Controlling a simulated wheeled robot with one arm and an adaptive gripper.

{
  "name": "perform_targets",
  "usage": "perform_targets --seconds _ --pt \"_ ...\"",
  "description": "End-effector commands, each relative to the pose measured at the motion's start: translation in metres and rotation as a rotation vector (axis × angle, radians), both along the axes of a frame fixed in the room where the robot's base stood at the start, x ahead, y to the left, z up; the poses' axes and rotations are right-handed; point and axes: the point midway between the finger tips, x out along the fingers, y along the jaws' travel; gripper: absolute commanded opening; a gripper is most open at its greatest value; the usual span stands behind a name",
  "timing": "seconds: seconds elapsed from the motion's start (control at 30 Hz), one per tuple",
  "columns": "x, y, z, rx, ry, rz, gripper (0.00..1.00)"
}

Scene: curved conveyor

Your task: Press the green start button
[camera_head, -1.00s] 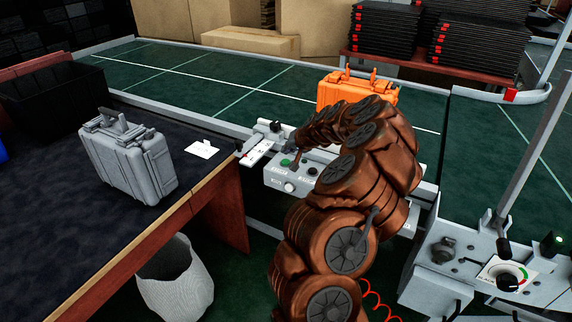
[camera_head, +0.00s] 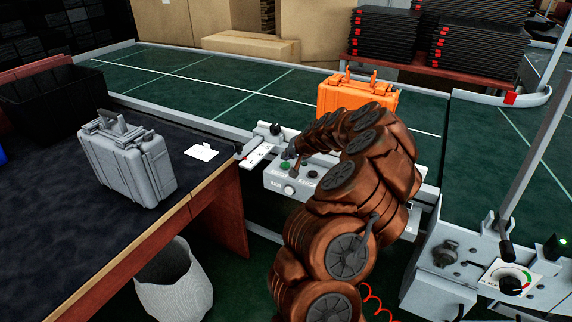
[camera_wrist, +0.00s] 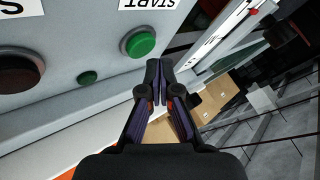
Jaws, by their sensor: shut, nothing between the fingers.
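The green start button (camera_wrist: 138,43) is a round raised button in a grey ring on a light grey panel, under a "START" label (camera_wrist: 150,3) in the wrist view. In the head view the green button (camera_head: 285,165) sits on the control box (camera_head: 273,182) at the conveyor's near edge. My gripper (camera_wrist: 158,66) is shut and empty, its fingertips just below and right of the button in the wrist view. I cannot tell whether they touch it. In the head view my arm hides part of the control box.
A dark red button (camera_wrist: 18,66) and a small green light (camera_wrist: 87,78) share the panel. An orange case (camera_head: 357,97) stands on the conveyor behind my arm. A grey case (camera_head: 128,160) sits on the table at left. A dial panel (camera_head: 508,278) is at right.

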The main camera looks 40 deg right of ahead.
Motion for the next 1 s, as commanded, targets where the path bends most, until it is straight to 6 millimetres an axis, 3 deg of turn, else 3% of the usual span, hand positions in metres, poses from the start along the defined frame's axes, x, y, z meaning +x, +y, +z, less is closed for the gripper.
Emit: perform_targets --seconds 1.0 --pt "-0.0004 0.0001 -0.009 0.0 0.0 0.0 0.0"
